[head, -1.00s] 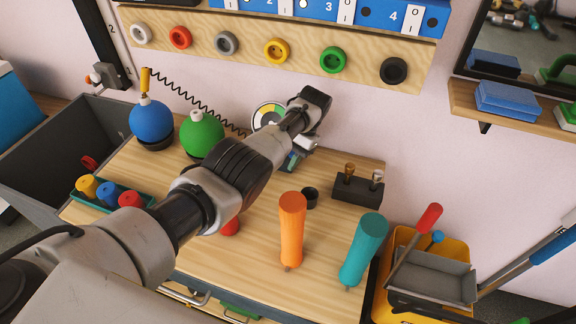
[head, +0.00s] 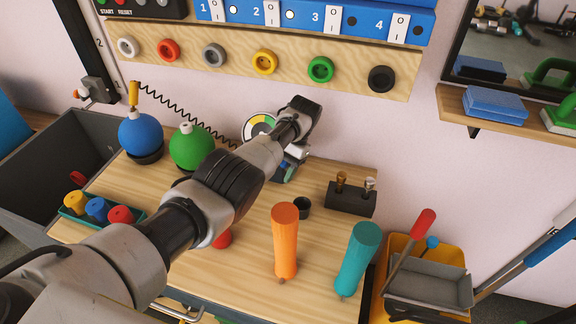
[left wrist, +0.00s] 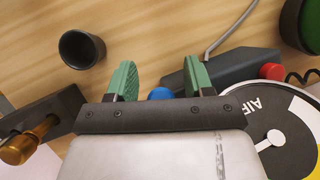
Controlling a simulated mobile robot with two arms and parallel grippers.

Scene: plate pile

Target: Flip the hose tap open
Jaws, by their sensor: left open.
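My left gripper (head: 287,172) is low over the workbench, just right of a round gauge (head: 259,127). In the left wrist view its green fingertips (left wrist: 158,80) stand apart. A small blue piece (left wrist: 160,94) shows in the gap between them, partly hidden by the gripper. Beside the right finger is a dark grey block (left wrist: 232,67) with a red cap (left wrist: 271,72) and a thin grey rod or tube. I cannot tell for sure which part is the hose tap. My right gripper is not in view.
A dark cup (head: 303,207) and a black block (head: 351,198) with brass fittings stand right of my gripper. Green (head: 191,149) and blue (head: 140,137) round bottles stand left. Orange (head: 285,240) and teal (head: 358,250) handles stand in front. A black coiled hose runs behind.

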